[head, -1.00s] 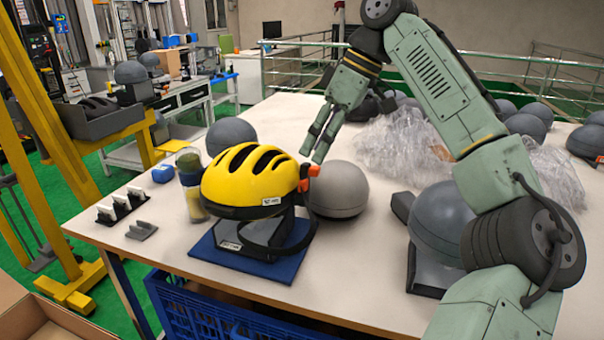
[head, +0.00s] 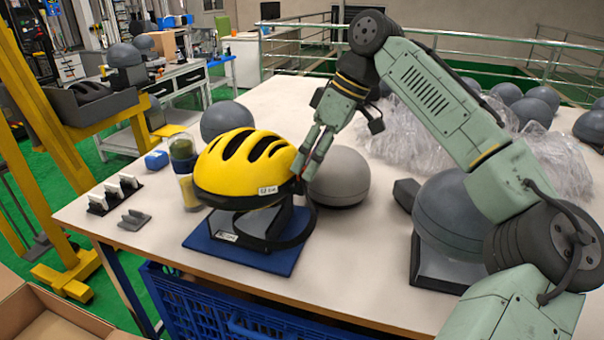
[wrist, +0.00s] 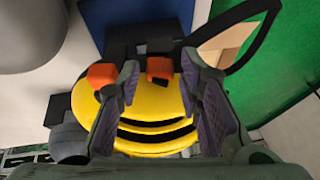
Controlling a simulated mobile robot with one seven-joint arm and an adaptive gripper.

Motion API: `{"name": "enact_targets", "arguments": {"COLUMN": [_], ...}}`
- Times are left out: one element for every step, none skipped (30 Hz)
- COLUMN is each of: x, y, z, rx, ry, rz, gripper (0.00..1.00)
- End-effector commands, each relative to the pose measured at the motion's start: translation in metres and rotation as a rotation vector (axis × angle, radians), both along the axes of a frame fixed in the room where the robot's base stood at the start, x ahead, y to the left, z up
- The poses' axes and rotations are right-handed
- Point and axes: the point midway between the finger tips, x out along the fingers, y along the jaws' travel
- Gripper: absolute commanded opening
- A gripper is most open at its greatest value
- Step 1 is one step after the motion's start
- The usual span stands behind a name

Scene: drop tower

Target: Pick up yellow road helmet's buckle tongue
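The yellow road helmet (head: 240,165), with black vents and a black strap (head: 300,225), sits on a dark stand on a blue mat (head: 215,243). It also shows in the wrist view (wrist: 155,108). My gripper (head: 304,168) is at the helmet's right side, fingers pointing down. In the wrist view two orange buckle pieces show: one (wrist: 159,70) lies between my gripper's fingertips (wrist: 160,67), the other (wrist: 101,75) just outside the left finger. I cannot tell which is the tongue. The fingers look apart, with gaps beside the middle piece. The head view hides the pieces behind my gripper.
A grey dome (head: 338,180) stands close to the right of my gripper. A larger grey headform (head: 448,212) and crumpled clear plastic (head: 415,135) are further right.

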Motion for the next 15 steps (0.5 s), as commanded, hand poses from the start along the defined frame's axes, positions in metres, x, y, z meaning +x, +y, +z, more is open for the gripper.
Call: {"name": "enact_targets", "arguments": {"x": [-0.0008, -0.0007, -0.0006, -0.0007, -0.0007, -0.0005, -0.0005, -0.0005, -0.0004, -0.0004, -0.0004, -0.0004, -0.0004, -0.0004, -0.0004], "y": [0.0026, 0.0037, 0.0048, 0.0056, 0.0061, 0.0066, 0.0067, 0.0067, 0.0068, 0.0067, 0.0067, 0.0067, 0.0067, 0.0067, 0.0066], "z": [-0.0054, -0.0080, -0.0104, -0.0118, -0.0128, -0.0134, -0.0135, -0.0135, -0.0134, -0.0133, -0.0133, -0.0132, -0.0132, -0.0132, -0.0131], "rx": [-0.002, -0.001, 0.000, 0.000, 0.000, 0.001, 0.001, 0.001, 0.001, 0.001, 0.001, 0.001, 0.001, 0.001, 0.001], "ry": [0.000, -0.001, -0.001, -0.001, -0.001, -0.002, -0.002, -0.002, -0.002, -0.002, -0.001, -0.001, -0.001, -0.001, -0.001], "rz": [0.001, 0.000, 0.000, 0.000, 0.000, 0.000, 0.000, 0.000, 0.000, 0.000, 0.001, 0.001, 0.001, 0.001, 0.001], "gripper": [0.33, 0.33, 0.33, 0.33, 0.33, 0.33, 0.33, 0.33, 0.33, 0.33, 0.33, 0.31, 0.29, 0.27, 0.24]}}
